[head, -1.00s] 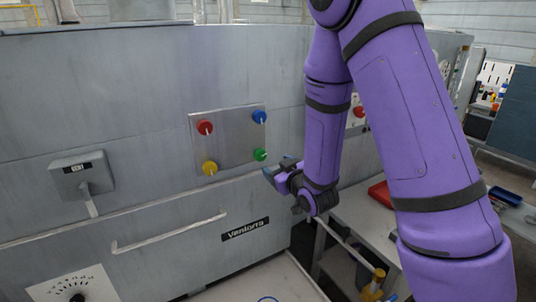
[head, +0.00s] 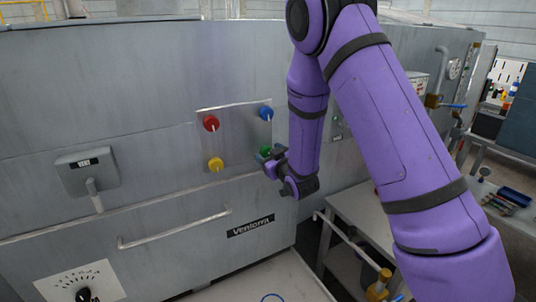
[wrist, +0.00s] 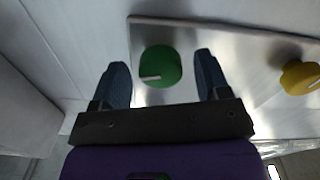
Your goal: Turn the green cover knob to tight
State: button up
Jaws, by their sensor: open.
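The green knob (wrist: 160,66) sits on a metal cover plate (wrist: 205,35) and has a white pointer mark on its face. In the wrist view it lies between and just beyond the two open fingers of my gripper (wrist: 161,82), with gaps on both sides. In the head view the green knob (head: 265,152) is at the plate's lower right, partly hidden by my gripper (head: 268,166). I cannot tell how deep the fingers reach around the knob.
A yellow knob (head: 216,164), a red knob (head: 211,123) and a blue knob (head: 265,113) share the plate. A handle bar (head: 175,230) runs below, and a grey lever box (head: 88,170) is at left. A side table (head: 365,215) stands at right.

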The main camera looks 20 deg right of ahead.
jog(key=shift+w+a, duration=0.1)
jog(key=shift+w, duration=0.35)
jog(key=c, duration=0.9)
